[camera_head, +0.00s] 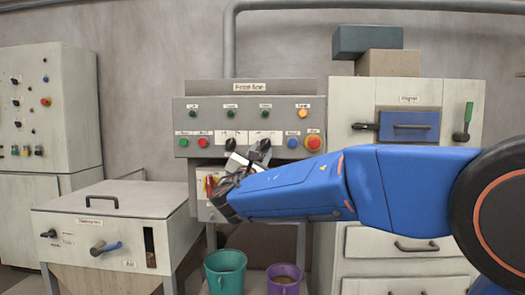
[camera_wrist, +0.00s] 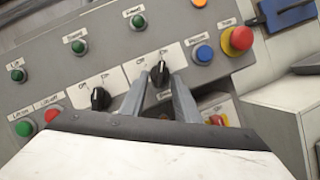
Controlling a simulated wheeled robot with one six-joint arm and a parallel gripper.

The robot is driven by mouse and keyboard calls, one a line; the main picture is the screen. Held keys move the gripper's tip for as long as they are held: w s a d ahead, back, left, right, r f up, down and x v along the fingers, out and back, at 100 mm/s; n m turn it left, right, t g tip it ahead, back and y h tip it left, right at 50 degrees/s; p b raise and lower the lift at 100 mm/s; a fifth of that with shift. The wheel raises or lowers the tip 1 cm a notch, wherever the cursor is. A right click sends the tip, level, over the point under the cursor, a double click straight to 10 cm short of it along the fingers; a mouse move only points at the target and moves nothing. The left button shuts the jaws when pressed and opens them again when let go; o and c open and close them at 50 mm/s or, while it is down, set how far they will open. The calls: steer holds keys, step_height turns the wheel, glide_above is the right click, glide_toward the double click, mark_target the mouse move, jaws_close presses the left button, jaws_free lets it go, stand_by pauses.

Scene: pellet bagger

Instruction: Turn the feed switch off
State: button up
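Two black rotary switches sit on white plates on the grey control panel, each with Off and On labels. The right switch (camera_wrist: 160,73) is between my fingertips in the wrist view; the left switch (camera_wrist: 100,98) is clear of them. The name label under the right switch is partly hidden and too small to read, so I cannot tell which one is the feed switch. The right switch's handle looks turned toward its On label. My gripper (camera_wrist: 162,80) is at the panel, its fingers apart on either side of the right switch, with a narrow gap. In the head view my gripper (camera_head: 258,152) partly covers this switch.
A red emergency button (camera_head: 314,142) and blue button (camera_head: 293,142) are right of the switches; green and red buttons are left. A red-yellow switch (camera_wrist: 217,119) is below. A teal bucket (camera_head: 225,272) and purple bucket (camera_head: 284,278) stand under the panel.

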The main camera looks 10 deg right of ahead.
steer(key=shift+w+d+r, duration=0.25)
steer(key=shift+w+d, duration=0.1)
steer(key=shift+w, duration=0.25)
steer(key=shift+c, duration=0.2)
jaws_close()
